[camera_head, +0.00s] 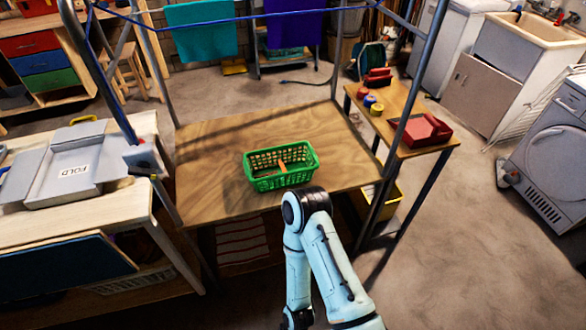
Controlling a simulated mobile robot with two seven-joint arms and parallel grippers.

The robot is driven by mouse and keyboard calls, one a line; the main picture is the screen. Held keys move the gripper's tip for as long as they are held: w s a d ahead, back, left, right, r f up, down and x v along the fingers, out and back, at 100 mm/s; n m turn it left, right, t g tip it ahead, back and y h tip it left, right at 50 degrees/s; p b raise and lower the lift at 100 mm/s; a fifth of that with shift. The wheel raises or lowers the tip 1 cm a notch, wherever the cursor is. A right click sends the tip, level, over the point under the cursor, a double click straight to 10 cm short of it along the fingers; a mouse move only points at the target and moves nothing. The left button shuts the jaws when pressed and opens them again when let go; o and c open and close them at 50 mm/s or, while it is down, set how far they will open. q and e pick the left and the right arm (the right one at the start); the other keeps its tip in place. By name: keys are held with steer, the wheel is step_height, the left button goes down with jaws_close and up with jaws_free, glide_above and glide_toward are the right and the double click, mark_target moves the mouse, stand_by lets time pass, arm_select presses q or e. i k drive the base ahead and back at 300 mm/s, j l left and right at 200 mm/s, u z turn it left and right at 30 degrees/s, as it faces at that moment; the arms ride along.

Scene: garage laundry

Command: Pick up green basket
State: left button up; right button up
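The green basket (262,184) stands upright on the wooden tabletop (215,160), close to its front edge. Its walls are an open lattice, and a small orange-brown item (283,167) shows inside it. One light-blue arm of mine rises from the bottom of the view just in front of the basket and bends back down. Its bend overlaps the table's front edge in the picture; I cannot tell whether it touches. Neither of my grippers shows in the view.
Metal posts rise at the table's corners. A left bench holds a grey folding board (75,165). A narrow right table (385,105) holds a red tray (425,132) and small colored rolls. A yellow bin (392,200) sits below. The tabletop around the basket is clear.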

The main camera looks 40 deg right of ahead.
mark_target(299, 173)
steer(key=z, duration=1.4)
